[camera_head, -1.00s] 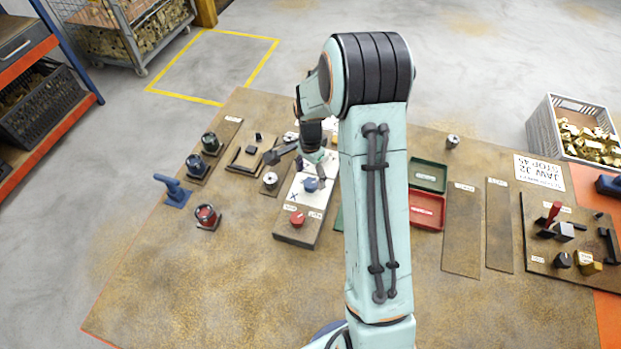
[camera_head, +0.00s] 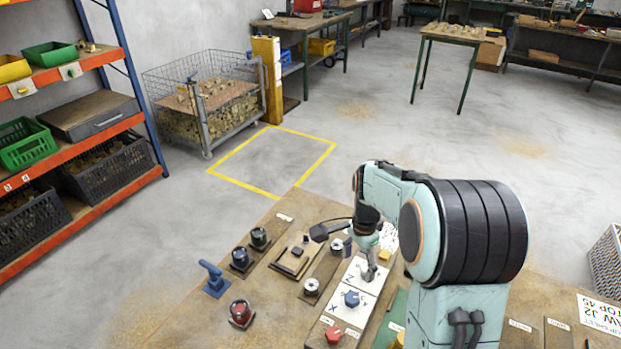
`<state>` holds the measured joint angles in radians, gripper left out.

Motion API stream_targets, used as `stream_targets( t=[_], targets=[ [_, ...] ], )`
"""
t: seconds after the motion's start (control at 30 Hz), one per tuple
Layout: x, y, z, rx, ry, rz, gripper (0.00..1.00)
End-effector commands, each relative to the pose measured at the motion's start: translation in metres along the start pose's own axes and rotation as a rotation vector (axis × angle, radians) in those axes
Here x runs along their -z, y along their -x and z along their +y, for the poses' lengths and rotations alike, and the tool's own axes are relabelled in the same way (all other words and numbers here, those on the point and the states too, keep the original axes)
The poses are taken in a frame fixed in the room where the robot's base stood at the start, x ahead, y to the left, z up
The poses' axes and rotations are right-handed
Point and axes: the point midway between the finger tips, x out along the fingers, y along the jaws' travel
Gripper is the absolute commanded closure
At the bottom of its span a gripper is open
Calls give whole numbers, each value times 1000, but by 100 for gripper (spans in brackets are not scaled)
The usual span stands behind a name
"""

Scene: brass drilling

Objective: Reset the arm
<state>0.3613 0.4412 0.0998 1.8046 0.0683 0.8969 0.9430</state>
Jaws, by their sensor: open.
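My arm stands at the right of the worktable (camera_head: 165,325), its big shoulder joint filling the lower right of the head view. My gripper (camera_head: 369,272) points down over the white-topped board (camera_head: 345,312) that carries a blue knob (camera_head: 352,298) and a red knob (camera_head: 333,334). It is open, with nothing seen between its fingers. Its fingertips are small in this view, and I cannot tell their exact height above the board.
Left of the board are a blue clamp-like tool (camera_head: 213,279), a red-topped part (camera_head: 241,313) and dark round parts (camera_head: 240,257). A wire cage (camera_head: 205,105) and orange shelving (camera_head: 85,70) stand beyond the table. The yellow-marked floor square (camera_head: 270,162) is empty.

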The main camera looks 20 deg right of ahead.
Motion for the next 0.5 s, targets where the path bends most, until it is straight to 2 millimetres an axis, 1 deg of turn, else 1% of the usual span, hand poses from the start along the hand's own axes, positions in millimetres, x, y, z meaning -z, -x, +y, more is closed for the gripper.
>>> stream_targets(
  t=[0.07,0.13,0.17,0.2,0.27,0.3,0.33,0.37,0.4,0.47,0.5],
  targets=[
    [-2,0,-1,0,6,0,39],
    [-7,9,-7,20,26,15,39],
    [-10,18,-11,39,38,30,39],
    [-14,34,-16,71,56,54,39],
    [-28,62,-17,120,90,92,39],
    [-41,79,-13,150,118,113,39],
    [-52,91,-7,170,143,124,39],
    [-64,102,2,185,179,133,39],
    [-81,113,15,199,241,139,39],
    [-104,122,39,209,352,144,39],
    [-118,125,56,210,435,142,39]
  ],
)
